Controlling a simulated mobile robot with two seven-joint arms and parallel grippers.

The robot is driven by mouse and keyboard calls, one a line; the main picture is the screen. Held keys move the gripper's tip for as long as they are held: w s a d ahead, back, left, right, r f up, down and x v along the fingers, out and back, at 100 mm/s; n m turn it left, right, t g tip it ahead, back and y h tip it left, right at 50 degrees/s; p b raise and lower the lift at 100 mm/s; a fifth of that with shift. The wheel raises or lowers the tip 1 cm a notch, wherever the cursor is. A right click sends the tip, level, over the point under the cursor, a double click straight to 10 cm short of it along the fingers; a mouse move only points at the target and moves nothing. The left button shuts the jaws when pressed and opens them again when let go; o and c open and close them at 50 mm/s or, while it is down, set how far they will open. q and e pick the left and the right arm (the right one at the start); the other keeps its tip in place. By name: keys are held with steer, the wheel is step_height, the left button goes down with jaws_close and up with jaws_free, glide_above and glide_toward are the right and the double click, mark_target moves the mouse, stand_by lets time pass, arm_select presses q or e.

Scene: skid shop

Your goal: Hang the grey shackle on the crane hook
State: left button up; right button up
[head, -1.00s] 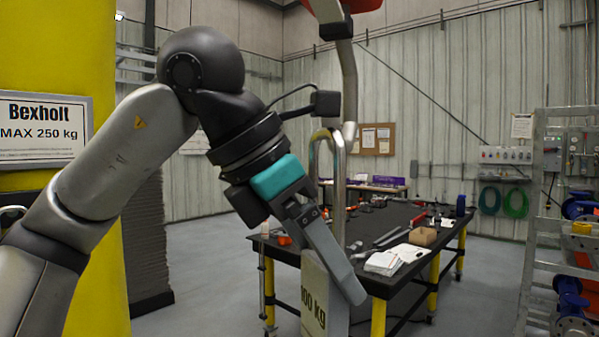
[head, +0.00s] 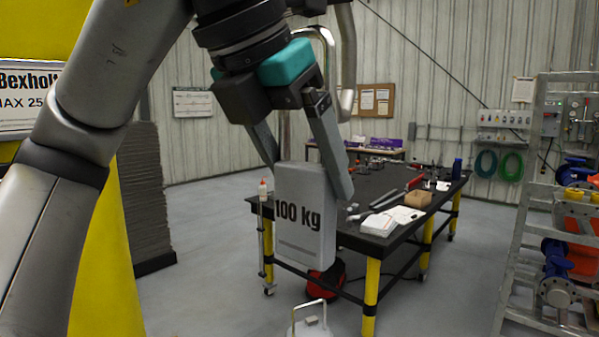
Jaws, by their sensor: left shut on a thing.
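The grey shackle appears as a tall shiny metal loop (head: 326,45) above a grey block (head: 303,232) marked "100 kg". My left gripper (head: 312,180) points down, its two fingers shut on the block's upper part from either side. The gripper hides the lower part of the loop. The crane hook (head: 348,60) comes down from the top edge, just right of the loop. The loop's top stands higher in the picture than the hook's lower end. I cannot tell whether they touch. My right gripper is out of view.
A metal rack (head: 525,195) is at right, a yellow column (head: 105,260) at left. A light handled object (head: 312,325) shows at the bottom edge.

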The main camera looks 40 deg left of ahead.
arm_select(q)
steer(key=w+a+b, duration=0.1)
steer(key=w+a, duration=0.1)
steer(key=w, duration=0.6)
steer(key=shift+w+f, duration=0.2)
steer(key=shift+w, duration=0.05)
stand_by(0.6)
steer(key=shift+w+a, duration=0.1)
steer(key=shift+a, duration=0.05)
